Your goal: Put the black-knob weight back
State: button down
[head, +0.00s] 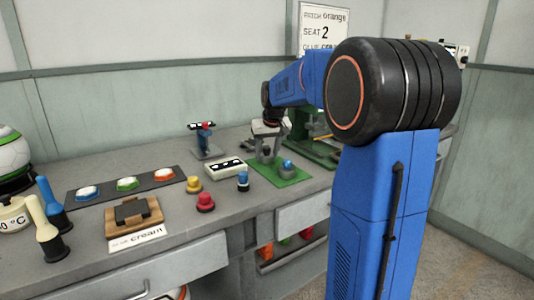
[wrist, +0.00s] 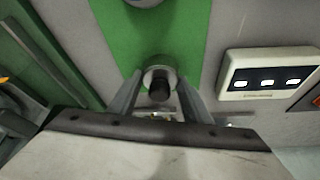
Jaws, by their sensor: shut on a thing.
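The black-knob weight is a grey round piece with a dark knob, seen in the wrist view (wrist: 160,78) between my two fingers. My gripper (wrist: 160,97) is shut on it, with one finger on each side. The weight is over a green mat, which shows in the wrist view (wrist: 115,25) and the head view (head: 296,180). In the head view my gripper (head: 267,143) is low over the back left of the mat. I cannot tell whether the weight touches the mat. A blue-topped piece (head: 288,165) stands on the mat to the right.
A white box with lit windows (head: 222,168) is left of the mat; it also shows in the wrist view (wrist: 266,72). Yellow (head: 194,184), red (head: 205,203) and blue (head: 243,181) knobbed pieces stand in front. A small stand (head: 206,143) and green machine (head: 312,148) are behind.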

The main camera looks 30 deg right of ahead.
jog(key=c, duration=0.9)
grip_release()
jog(key=shift+c, duration=0.2)
jog(key=v, duration=1.2)
jog(key=s+a+f+n, duration=0.1)
jog(key=s+a+f, duration=0.4)
jog(key=s, duration=0.6)
jog(key=s+a+f, duration=0.6)
jog(key=s+f, duration=0.2)
jog(key=s, duration=0.4)
jog(key=s+a+f+n+y, duration=0.1)
jog(key=s+a+f, duration=0.5)
jog(key=s, duration=0.6)
jog(key=shift+a+f+n, duration=0.25)
jog(key=shift+f+n, duration=0.05)
jog(key=shift+f, duration=0.05)
jog(key=shift+s, duration=0.1)
